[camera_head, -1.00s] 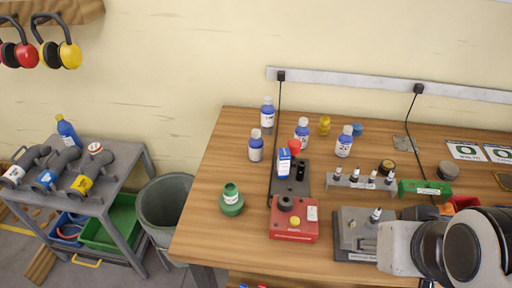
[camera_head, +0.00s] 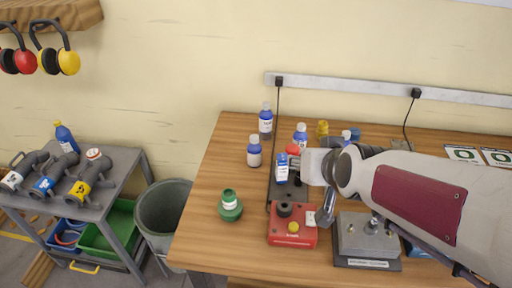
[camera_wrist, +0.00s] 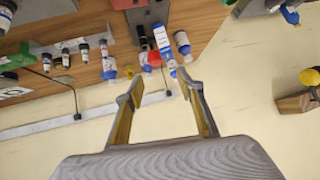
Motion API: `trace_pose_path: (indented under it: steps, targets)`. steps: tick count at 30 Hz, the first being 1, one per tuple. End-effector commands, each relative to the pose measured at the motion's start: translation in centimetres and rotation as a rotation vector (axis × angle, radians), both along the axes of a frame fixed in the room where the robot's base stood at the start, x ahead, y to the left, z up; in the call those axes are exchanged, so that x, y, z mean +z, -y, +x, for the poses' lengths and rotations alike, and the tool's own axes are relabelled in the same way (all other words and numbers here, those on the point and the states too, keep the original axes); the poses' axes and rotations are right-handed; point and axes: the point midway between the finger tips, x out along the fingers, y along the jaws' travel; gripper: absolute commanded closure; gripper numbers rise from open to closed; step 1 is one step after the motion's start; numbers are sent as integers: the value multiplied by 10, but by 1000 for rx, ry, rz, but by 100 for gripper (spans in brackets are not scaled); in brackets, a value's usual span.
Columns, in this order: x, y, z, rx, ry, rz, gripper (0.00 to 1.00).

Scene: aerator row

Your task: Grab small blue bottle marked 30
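Small blue bottles with white labels and pale caps stand on the wooden bench. In the head view one is at the back left (camera_head: 265,119), one nearer the front (camera_head: 254,152), and one behind the blue-and-white box (camera_head: 300,134). Another (camera_head: 346,136) is mostly hidden by my arm. I cannot read which is marked 30. In the wrist view my gripper (camera_wrist: 160,78) is open and empty, its two fingers well apart. Bottles show beyond the fingers, one of them near the right fingertip (camera_wrist: 182,43). In the head view the fingers are mostly hidden by my wrist.
The blue-and-white box (camera_head: 282,168) stands on a dark plate, close to my wrist. A red control box (camera_head: 292,230), a green bottle (camera_head: 230,206) and a grey fixture (camera_head: 367,243) are in front. A black cable runs down the wall.

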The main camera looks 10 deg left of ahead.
Motion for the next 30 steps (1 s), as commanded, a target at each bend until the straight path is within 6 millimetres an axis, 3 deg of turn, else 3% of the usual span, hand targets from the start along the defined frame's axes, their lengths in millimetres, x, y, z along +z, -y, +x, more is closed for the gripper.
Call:
trace_pose_path:
  steps: [15, 30]
  targets:
    - [-37, -65, 76, 9, 156, 21, 62]
    - [-82, -114, 118, -6, 306, -3, 62]
